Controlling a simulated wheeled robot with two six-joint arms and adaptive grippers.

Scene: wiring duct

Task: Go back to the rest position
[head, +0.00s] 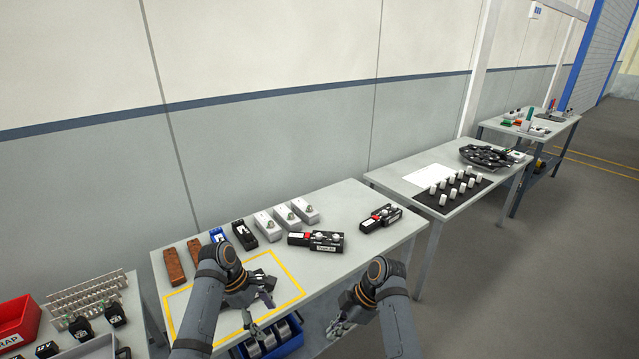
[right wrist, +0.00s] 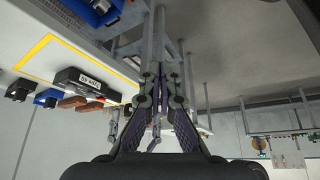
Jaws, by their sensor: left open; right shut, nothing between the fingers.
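My left gripper (head: 258,318) is open and empty, above the front edge of the grey table (head: 362,250), by the yellow outlined area (head: 283,262). My right gripper (head: 338,328) is low in front of the table, to the right of the blue bin. It also shows in the right wrist view (right wrist: 160,85), with its fingers together and nothing between them. Both forearms are bent down toward the camera side. My left arm hides part of the yellow outlined area.
A red bin (head: 17,322) is at left. Another table (head: 412,184) stands right; the floor (head: 520,290) there is clear.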

